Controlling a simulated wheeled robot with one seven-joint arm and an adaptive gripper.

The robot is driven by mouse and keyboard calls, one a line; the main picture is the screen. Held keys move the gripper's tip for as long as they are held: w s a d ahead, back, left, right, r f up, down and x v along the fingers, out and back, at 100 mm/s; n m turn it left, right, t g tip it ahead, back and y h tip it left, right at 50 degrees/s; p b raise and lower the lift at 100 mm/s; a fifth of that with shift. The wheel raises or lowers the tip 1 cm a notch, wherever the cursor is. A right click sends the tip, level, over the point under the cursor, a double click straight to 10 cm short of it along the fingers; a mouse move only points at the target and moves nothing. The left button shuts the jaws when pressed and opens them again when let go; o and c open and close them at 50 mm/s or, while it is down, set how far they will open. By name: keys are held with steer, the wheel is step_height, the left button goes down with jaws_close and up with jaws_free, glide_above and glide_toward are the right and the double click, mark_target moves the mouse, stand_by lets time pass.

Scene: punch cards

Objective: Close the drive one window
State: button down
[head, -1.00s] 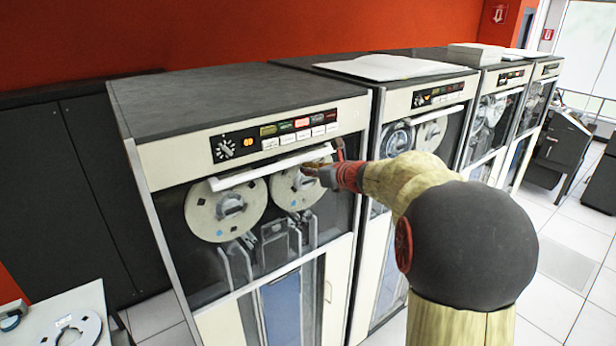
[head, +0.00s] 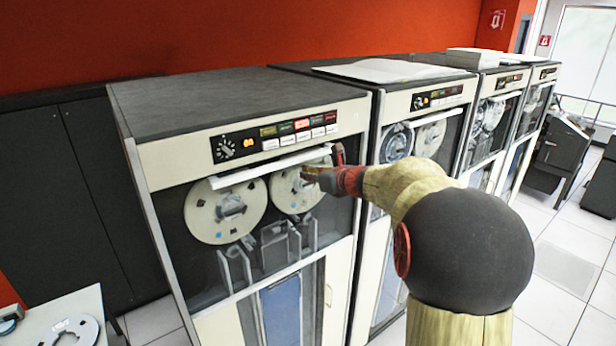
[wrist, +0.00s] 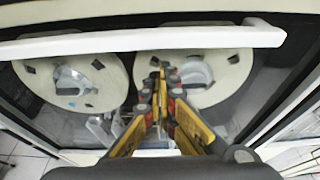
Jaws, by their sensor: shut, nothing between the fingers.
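Drive one is the nearest tape cabinet (head: 240,105). Its window's white bar (head: 270,165) runs across the top of the reel bay, just under the control panel. In the wrist view the bar (wrist: 140,39) spans the top. Two tape reels (head: 225,211) sit behind and below it. My gripper (head: 308,174) is shut and empty, just below the bar's right part, in front of the right reel. In the wrist view its fingertips (wrist: 165,72) are together below the bar, over the right reel (wrist: 200,75). I cannot tell whether they touch anything.
A control panel (head: 275,136) with lit buttons is above the bar. More tape drives (head: 425,100) stand in a row to the right. A dark cabinet (head: 110,180) stands on the left. A table (head: 35,310) with a loose reel is at the lower left. Floor is open at right.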

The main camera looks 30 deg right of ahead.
steer(key=s+f+b+v, duration=0.1)
steer(key=f+b+v, duration=0.1)
steer(key=v, duration=0.7)
steer(key=s+a+f+n+g+b, duration=0.4)
steer(key=s+a+f+n+b, duration=0.7)
steer(key=s+a+f+n, duration=0.3)
steer(key=s+a+f+n+g+b, duration=0.4)
steer(key=s+a+f+n+b, duration=0.7)
steer(key=s+a+f+n, duration=0.4)
step_height(320, 180, down, 5)
steer(key=n, duration=0.6)
steer(key=shift+s+a+f+n+g, duration=0.2)
steer(key=shift+s+n+g, duration=0.05)
steer(key=shift+n+g, duration=0.05)
steer(key=c, duration=2.6)
jaws_free()
